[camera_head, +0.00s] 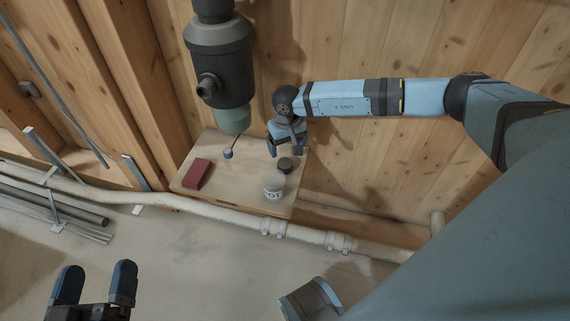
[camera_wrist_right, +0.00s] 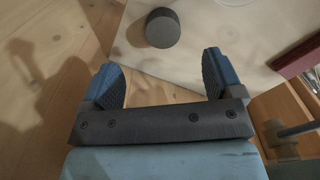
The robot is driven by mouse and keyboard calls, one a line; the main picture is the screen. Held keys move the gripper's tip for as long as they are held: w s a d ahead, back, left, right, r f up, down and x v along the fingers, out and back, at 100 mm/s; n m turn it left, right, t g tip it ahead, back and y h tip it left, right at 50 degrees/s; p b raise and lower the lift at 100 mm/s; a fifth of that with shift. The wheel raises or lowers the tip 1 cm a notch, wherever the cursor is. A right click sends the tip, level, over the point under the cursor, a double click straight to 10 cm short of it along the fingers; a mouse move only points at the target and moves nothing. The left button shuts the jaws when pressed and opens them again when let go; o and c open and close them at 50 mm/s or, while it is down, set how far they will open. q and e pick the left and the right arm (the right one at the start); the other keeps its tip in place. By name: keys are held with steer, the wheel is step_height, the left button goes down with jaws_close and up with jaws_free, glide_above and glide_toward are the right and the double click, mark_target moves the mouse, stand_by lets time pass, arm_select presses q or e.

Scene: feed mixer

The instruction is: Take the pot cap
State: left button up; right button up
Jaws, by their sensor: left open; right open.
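The pot cap (camera_head: 285,165), a dark round disc, lies on the pale board (camera_head: 240,198) just behind the pot. The pot (camera_head: 273,185) is a small light jar with dark lettering and stands on the board near its front right edge. My right gripper (camera_head: 286,150) is open and empty, close to the cap on its far side. In the right wrist view the cap (camera_wrist_right: 162,28) lies ahead of the open fingers (camera_wrist_right: 162,76), roughly centred between them and not enclosed. My left gripper (camera_head: 96,275) is open and empty at the lower left, far from the board.
A dark red block (camera_head: 197,173) lies on the board's left side. A small blue-grey piece (camera_head: 228,154) with a thin stick is behind it. A grey machine spout (camera_head: 222,75) hangs above the board. A pale pipe (camera_head: 230,213) runs along its front.

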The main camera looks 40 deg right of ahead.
mark_target(285, 163)
step_height(285, 163, down, 5)
steer(key=shift+r+b, duration=0.1)
steer(key=shift+b, duration=0.55)
steer(key=f+b, duration=0.1)
steer(key=f, duration=0.1)
steer(key=w+f+b, duration=0.1)
steer(key=f, duration=0.1)
steer(key=shift+f+b, duration=0.3)
steer(key=shift+f, duration=0.2)
arm_select(q)
steer(key=shift+m+g, duration=0.6)
steer(key=shift+g, duration=0.2)
steer(key=f, duration=0.4)
steer(key=shift+w+f, duration=0.25)
steer(key=shift+f, duration=0.05)
arm_select(e)
steer(key=c, duration=1.1)
